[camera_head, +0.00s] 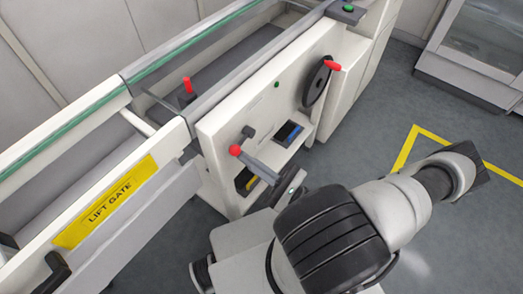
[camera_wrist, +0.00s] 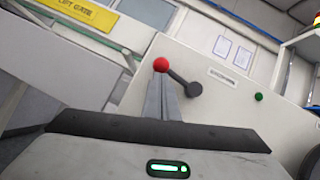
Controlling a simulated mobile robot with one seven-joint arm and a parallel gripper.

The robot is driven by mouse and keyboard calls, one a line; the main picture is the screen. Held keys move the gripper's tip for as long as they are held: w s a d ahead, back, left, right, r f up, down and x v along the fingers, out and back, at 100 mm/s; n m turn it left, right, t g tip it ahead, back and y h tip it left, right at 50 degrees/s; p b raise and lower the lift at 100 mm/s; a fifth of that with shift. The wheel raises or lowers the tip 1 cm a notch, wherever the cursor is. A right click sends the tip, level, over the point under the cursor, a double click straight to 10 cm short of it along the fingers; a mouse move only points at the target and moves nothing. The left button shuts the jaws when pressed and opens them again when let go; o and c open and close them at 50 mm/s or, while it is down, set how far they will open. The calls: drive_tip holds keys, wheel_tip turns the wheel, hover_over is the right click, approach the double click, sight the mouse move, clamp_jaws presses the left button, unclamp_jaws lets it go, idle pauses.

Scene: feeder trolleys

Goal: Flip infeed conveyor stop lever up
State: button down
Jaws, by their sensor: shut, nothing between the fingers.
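A lever with a red ball knob (camera_head: 235,150) and a short dark arm is mounted on the cream side panel of the conveyor. In the wrist view the red knob (camera_wrist: 161,65) is up and left of the dark pivot (camera_wrist: 194,89), with the arm slanting between them. My gripper (camera_head: 246,158) is shut and empty, its fingertips right by the knob. In the wrist view the grey fingers (camera_wrist: 162,90) point at the knob's underside and overlap the view just below it. I cannot tell whether they touch.
A small red handle (camera_head: 187,85) stands on the conveyor bed. A black handwheel (camera_head: 316,82) with a red grip is farther along the panel. A yellow LIFT GATE label (camera_head: 105,204) marks the left section. The floor at right is clear.

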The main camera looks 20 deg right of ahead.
drive_tip(key=shift+s+a+r+m+t+h+p, duration=0.15)
drive_tip(key=shift+r+m+t+h+p, duration=0.4)
drive_tip(key=shift+m, duration=0.55)
drive_tip(key=shift+r, duration=0.2)
drive_tip(key=shift+f, duration=0.1)
drive_tip(key=w+a+f+b+v, duration=0.1)
drive_tip(key=f+b+v, duration=0.1)
drive_tip(key=v, duration=1)
drive_tip(key=shift+d+f+b, duration=0.25)
drive_tip(key=shift+f+b, duration=0.15)
drive_tip(key=shift+b, duration=0.05)
